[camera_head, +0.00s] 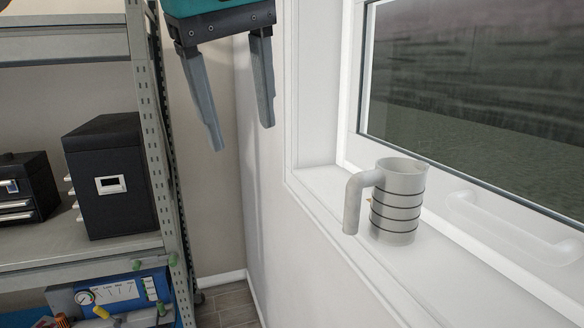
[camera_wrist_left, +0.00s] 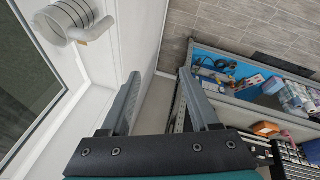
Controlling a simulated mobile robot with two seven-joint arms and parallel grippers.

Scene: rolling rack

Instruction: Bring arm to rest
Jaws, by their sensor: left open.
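My left gripper (camera_head: 240,138) hangs at the top of the head view, between the rack and the window wall. Its two fingers are apart with nothing between them. In the left wrist view my left gripper (camera_wrist_left: 163,78) also shows open and empty, pointing down along the wall corner. My right gripper is in neither view.
A grey mug with dark rings (camera_head: 399,204) stands upright on the white window sill (camera_head: 440,283). A metal rack (camera_head: 150,110) on the left holds a black box (camera_head: 112,215) and a small drawer case (camera_head: 38,172). The floor (camera_head: 228,303) below is clear.

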